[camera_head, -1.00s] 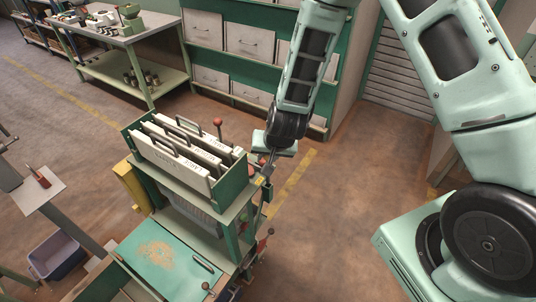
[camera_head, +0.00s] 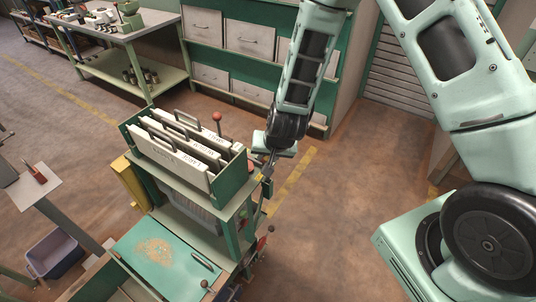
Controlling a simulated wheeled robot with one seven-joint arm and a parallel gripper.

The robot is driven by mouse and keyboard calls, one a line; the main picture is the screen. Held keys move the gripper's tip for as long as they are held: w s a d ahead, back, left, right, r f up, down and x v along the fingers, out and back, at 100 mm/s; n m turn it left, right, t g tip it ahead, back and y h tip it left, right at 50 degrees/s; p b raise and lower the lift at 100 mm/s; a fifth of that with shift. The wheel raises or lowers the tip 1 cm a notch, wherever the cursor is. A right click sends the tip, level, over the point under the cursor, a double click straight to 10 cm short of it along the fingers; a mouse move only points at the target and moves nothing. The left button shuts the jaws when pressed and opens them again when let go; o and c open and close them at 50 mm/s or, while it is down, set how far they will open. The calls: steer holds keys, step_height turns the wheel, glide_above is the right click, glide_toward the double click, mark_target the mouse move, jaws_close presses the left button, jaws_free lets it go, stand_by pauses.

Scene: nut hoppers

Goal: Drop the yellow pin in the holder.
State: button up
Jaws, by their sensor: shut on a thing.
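My gripper (camera_head: 267,169) hangs at the right side of the green hopper machine (camera_head: 238,232), below the dark wrist joint. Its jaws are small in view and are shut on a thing. A small yellow spot, which looks like the yellow pin (camera_head: 260,178), shows at the fingertips, close to the machine's upper right corner. Most of the pin is hidden or too small to make out. I cannot pick out the holder clearly; the machine's right side is partly hidden behind the gripper.
Several white handled panels (camera_head: 172,157) stand in the machine's top. A red-knobbed lever (camera_head: 217,117) rises behind them; another red knob (camera_head: 271,228) juts out low on the right. A workbench (camera_head: 138,43) and drawers (camera_head: 248,40) stand behind. The floor (camera_head: 335,210) to the right is open.

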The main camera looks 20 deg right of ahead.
steer(key=shift+f+b, duration=2.4)
steer(key=shift+f, duration=0.6)
steer(key=o, duration=1.1)
steer(key=shift+r, duration=0.1)
steer(key=p+v, duration=0.1)
steer(key=v, duration=1.6)
steer(key=shift+s+r, duration=0.1)
